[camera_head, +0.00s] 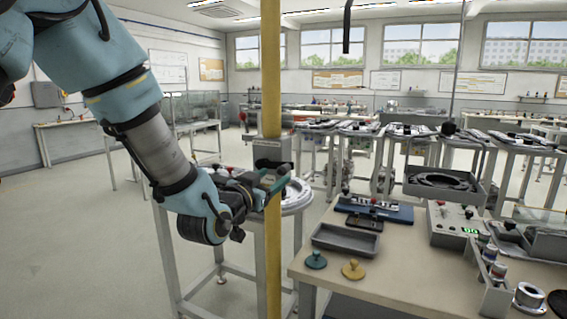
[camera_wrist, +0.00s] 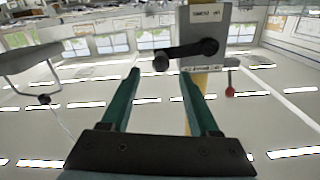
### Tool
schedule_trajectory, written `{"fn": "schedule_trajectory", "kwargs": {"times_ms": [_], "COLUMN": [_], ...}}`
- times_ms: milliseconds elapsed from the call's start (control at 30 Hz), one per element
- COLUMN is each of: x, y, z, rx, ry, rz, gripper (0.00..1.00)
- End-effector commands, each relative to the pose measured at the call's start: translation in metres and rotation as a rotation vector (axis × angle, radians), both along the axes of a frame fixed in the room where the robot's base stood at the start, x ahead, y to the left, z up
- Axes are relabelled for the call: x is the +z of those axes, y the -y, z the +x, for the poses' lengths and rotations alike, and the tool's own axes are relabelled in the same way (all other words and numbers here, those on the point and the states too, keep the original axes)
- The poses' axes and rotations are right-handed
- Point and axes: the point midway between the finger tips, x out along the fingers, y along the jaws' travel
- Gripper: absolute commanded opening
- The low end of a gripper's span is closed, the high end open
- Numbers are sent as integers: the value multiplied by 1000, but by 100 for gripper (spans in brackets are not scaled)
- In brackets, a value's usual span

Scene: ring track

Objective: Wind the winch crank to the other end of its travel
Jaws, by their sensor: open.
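The winch is a grey box (camera_head: 268,150) fixed to a yellow post (camera_head: 271,70). In the wrist view its grey plate (camera_wrist: 206,20) carries a printed label and a black crank arm (camera_wrist: 188,50). The crank points left in that view and ends in a dark knob (camera_wrist: 161,62). My gripper (camera_head: 277,178) is open beside the post, just below the winch box. In the wrist view my gripper's green fingers (camera_wrist: 160,76) stand apart, with the knob showing between and slightly beyond the tips. Whether a finger touches it I cannot tell. The head view mostly hides the crank.
A red-tipped lever (camera_wrist: 230,91) shows beside the plate. A workbench (camera_head: 400,287) at right holds a grey tray (camera_head: 346,240), knobbed discs and a control box (camera_head: 455,226). A black weight (camera_head: 449,128) hangs on a cord. Open floor (camera_head: 80,240) lies to the left.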

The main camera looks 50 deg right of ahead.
Motion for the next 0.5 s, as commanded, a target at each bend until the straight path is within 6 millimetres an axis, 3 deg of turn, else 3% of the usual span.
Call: {"fn": "schedule_trajectory", "kwargs": {"times_ms": [200, 500], "x": [4, 1], "y": [40, 66], "z": [10, 18], "rx": [0, 1], "ry": [-2, -1], "rz": [1, 1], "gripper": [62, 62]}}
